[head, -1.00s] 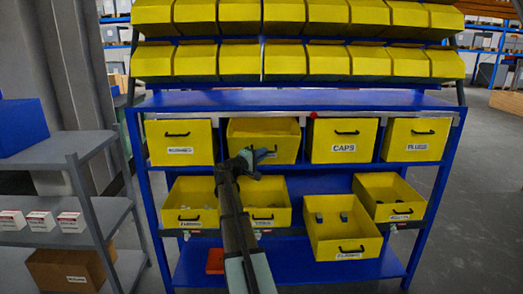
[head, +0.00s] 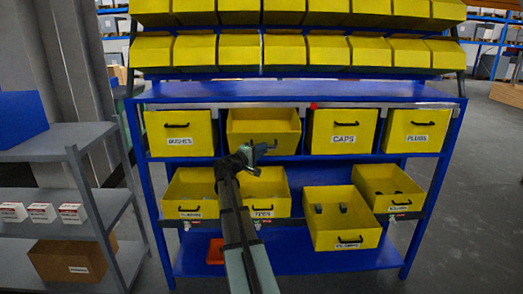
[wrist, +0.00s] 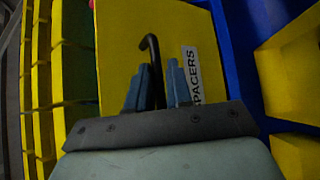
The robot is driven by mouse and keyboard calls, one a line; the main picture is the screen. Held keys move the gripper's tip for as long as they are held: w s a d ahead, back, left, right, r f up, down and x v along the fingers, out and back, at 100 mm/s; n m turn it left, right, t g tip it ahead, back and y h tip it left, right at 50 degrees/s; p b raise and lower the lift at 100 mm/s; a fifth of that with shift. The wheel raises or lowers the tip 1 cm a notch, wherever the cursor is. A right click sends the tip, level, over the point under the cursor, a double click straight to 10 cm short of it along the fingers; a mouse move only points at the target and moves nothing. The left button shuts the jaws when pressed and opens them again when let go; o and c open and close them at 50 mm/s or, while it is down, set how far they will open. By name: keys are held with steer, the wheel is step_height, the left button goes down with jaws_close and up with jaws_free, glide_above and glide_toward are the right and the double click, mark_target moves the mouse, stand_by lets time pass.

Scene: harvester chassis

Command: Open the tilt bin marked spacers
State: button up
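The spacers bin (head: 285,138) is the yellow tilt bin second from the left in the upper row. It is tipped forward, and its inside shows above its front. In the wrist view its front (wrist: 118,50) fills the middle, with the label SPACERS (wrist: 195,75) beside a black handle (wrist: 150,48). My gripper (head: 262,150) is at the handle. In the wrist view the two blue fingers (wrist: 160,85) stand close on either side of the handle and look shut on it. In the head view my arm hides the bin's label.
Bins marked bushes (head: 180,130), caps (head: 343,132) and plugs (head: 413,132) share the row, all upright. Below, several open bins stick out, the clamps bin (head: 342,225) furthest. A grey shelf (head: 90,135) stands at the left.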

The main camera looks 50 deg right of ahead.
steer(key=o, duration=0.4)
steer(key=shift+w+d+f, duration=0.2)
steer(key=shift+w+f, duration=0.05)
steer(key=shift+s+a+r, duration=0.1)
steer(key=shift+r, duration=0.05)
steer(key=a, duration=1.3)
steer(key=shift+a+f, duration=0.4)
steer(key=shift+f, duration=0.05)
